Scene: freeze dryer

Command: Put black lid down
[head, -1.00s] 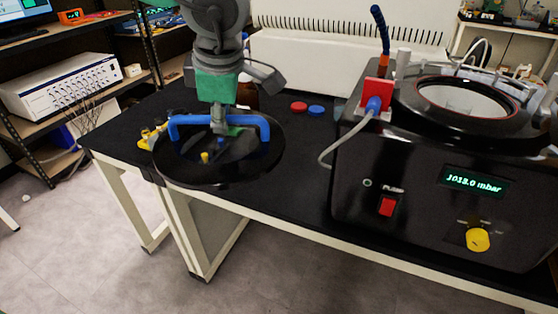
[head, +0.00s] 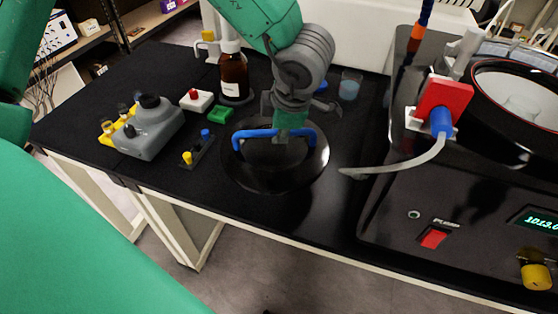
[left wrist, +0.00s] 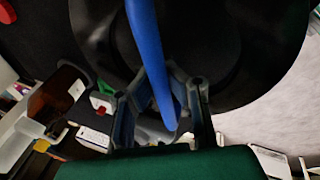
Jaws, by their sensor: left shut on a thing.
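The black lid (head: 262,172) is a round, glossy disc with a blue bar handle (head: 254,134). In the head view it lies flat over the dark bench between small instruments and the freeze dryer. I cannot tell whether its underside touches the bench. My left gripper (head: 287,130) comes from above and is shut on the blue handle. In the left wrist view the handle (left wrist: 148,55) runs between the fingers (left wrist: 165,105), with the lid (left wrist: 225,50) behind it. My right gripper is not in view.
The black freeze dryer (head: 395,210) stands to the right, its grey hose (head: 400,165) reaching toward the lid. Left of the lid are a grey device (head: 150,130), a small black block with knobs (head: 198,150) and a brown bottle (head: 233,75). A beaker (head: 350,88) stands behind.

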